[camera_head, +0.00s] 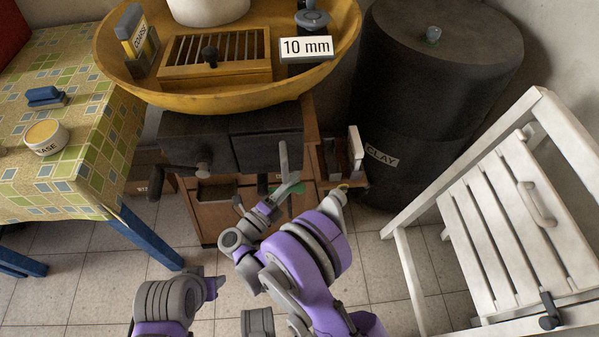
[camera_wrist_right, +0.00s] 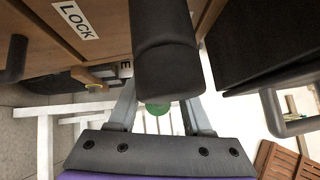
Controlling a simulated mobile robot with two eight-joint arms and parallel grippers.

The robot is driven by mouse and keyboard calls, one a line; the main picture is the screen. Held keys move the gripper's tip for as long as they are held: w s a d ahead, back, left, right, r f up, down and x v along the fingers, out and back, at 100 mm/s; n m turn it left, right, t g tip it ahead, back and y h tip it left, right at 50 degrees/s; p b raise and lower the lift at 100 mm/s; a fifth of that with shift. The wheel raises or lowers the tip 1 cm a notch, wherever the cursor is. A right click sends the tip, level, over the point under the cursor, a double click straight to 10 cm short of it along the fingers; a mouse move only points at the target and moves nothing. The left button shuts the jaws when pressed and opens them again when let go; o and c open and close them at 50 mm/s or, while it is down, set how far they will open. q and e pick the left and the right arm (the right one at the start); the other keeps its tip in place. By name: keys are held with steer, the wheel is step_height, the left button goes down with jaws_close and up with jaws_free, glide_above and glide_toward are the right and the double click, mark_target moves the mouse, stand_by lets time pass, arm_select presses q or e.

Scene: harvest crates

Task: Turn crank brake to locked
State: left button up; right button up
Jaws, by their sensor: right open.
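My right gripper (camera_head: 264,187) is open at the front of the dark cabinet (camera_head: 268,150) in the head view. In the right wrist view, a thick dark cylindrical grip (camera_wrist_right: 166,55) comes down in front of my open right gripper (camera_wrist_right: 158,98), between its fingers as seen there. I cannot tell whether they touch it. This grip may be the crank brake's handle, but its pivot is hidden. A white LOCK label (camera_wrist_right: 75,19) is on the brown wooden panel to its left. A green round part (camera_wrist_right: 157,108) shows below the grip.
A yellow bowl (camera_head: 240,104) with a slatted box stands above the cabinet. A patterned table (camera_head: 85,95) is at left, a black CLAY barrel (camera_head: 430,100) at right, and a white slatted wooden frame (camera_head: 480,215) at far right. Bare tiled floor (camera_head: 90,285) lies lower left.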

steer(key=shift+w+d+r, duration=0.1)
steer(key=shift+w+d, duration=0.15)
jaws_close()
stand_by(0.3)
stand_by(1.1)
